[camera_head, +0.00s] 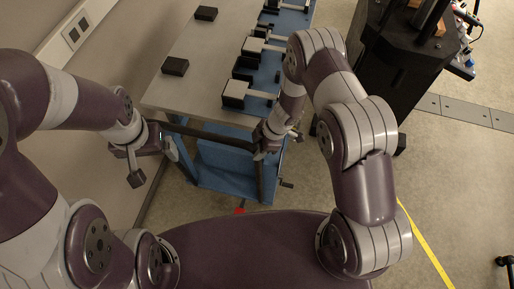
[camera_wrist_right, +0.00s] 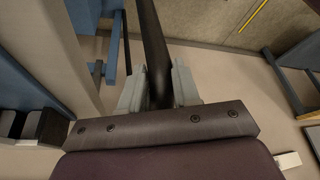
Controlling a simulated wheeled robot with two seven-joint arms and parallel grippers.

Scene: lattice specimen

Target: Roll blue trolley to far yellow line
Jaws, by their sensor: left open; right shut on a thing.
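The blue trolley (camera_head: 205,172) has a grey top (camera_head: 203,47) and stands ahead of me, along the left wall. A dark handle bar (camera_head: 212,134) runs across its near end. My right gripper (camera_head: 267,138) is shut on this bar near its right end. In the right wrist view the bar (camera_wrist_right: 152,42) passes between the fingers (camera_wrist_right: 158,88). My left gripper (camera_head: 152,160) is open, near the bar's left end and apart from it. One yellow line (camera_head: 427,247) lies on the floor at lower right. A yellow strip also shows in the right wrist view (camera_wrist_right: 254,16).
Dark blocks (camera_head: 175,66) and pale fixtures (camera_head: 236,90) sit on the trolley top. A black machine stand (camera_head: 390,70) is right of the trolley. The wall (camera_head: 105,65) runs close on the left. Floor is open at right.

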